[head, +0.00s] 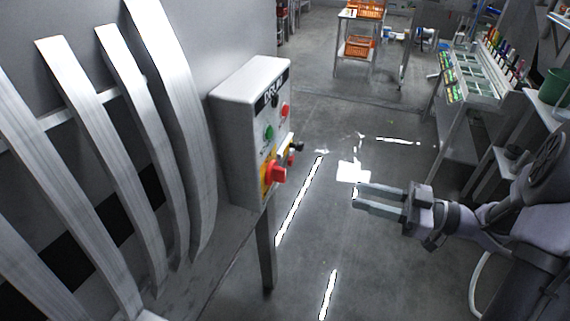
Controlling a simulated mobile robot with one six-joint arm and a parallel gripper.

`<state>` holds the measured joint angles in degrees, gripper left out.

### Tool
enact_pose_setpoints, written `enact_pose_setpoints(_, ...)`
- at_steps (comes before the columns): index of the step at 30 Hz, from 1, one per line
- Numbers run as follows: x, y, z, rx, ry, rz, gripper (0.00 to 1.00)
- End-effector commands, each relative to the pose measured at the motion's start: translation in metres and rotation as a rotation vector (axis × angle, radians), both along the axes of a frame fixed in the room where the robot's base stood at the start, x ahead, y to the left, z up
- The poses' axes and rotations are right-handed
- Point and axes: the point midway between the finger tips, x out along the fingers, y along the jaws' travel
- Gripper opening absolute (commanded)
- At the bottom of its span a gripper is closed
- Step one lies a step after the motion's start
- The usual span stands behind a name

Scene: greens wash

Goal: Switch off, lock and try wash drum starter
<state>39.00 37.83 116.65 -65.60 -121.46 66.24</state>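The wash drum starter (240,135) is a grey box on a post, left of centre in the head view. Its front panel faces right and is seen at a steep angle. It carries a green button (269,132), a red button (285,110) and a larger red knob (275,173) on a yellow plate (265,185). A small dark part (296,147) sticks out beside the knob; I cannot tell what it is. My gripper (355,198) is to the right of the box, apart from it, pointing left. Its two fingers are spread with nothing between them. No padlock can be made out.
Curved metal slats (180,130) of the drum fill the left side. A rack with orange crates (361,46) stands at the back. A sloped panel with coloured items (478,72) and a bench with a green bucket (556,86) stand at right. The floor between is clear.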

Motion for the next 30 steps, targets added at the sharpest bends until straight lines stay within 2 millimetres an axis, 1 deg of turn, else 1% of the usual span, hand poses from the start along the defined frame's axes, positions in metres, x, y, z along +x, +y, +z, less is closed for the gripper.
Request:
enact_pose_setpoints(2,0.003,0.013,-0.002,-0.001,-0.002,0.007,0.33)
enact_pose_setpoints(5,0.013,0.039,-0.004,-0.002,-0.002,0.008,0.33)
enact_pose_setpoints(6,0.017,0.051,-0.004,-0.001,-0.003,0.008,0.33)
enact_pose_setpoints(12,0.038,0.109,-0.003,-0.001,-0.004,0.006,0.33)
enact_pose_setpoints(16,0.048,0.138,-0.002,-0.001,-0.004,0.005,0.33)
enact_pose_setpoints(18,0.053,0.148,-0.001,-0.001,-0.004,0.002,0.33)
enact_pose_setpoints(21,0.056,0.157,0.000,-0.002,-0.005,0.002,0.33)
enact_pose_setpoints(24,0.058,0.160,0.000,-0.001,-0.004,-0.001,0.33)
enact_pose_setpoints(30,0.059,0.161,0.001,-0.001,-0.004,-0.001,0.33)
